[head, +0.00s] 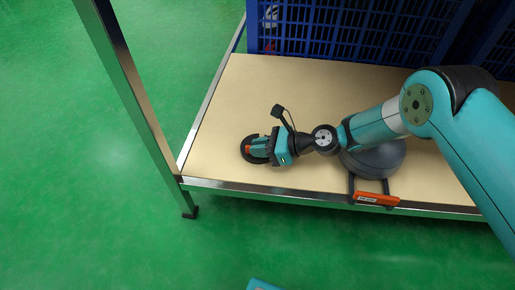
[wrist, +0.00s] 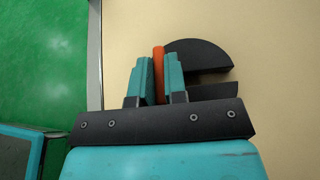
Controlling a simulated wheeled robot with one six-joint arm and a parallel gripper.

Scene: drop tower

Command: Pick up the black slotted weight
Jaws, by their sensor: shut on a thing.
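The black slotted weight (head: 247,158) is a dark disc on the beige shelf board near its left front part. In the wrist view the weight (wrist: 202,48) shows as a black disc with a slot open to the right. My gripper (head: 258,149) is over the weight, and its teal fingers (wrist: 158,80) are shut on an upright orange strip (wrist: 158,70) that appears to be the weight's grip. The fingers and gripper body hide the weight's left part in the wrist view. I cannot tell whether the weight touches the board.
The beige board (head: 225,110) has a metal front rail (head: 270,190) and a metal post (head: 135,95) at the left. Blue crates (head: 325,30) stand behind. A dark rounded object (head: 380,158) sits under my arm, with an orange bar (head: 375,199) at the front edge.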

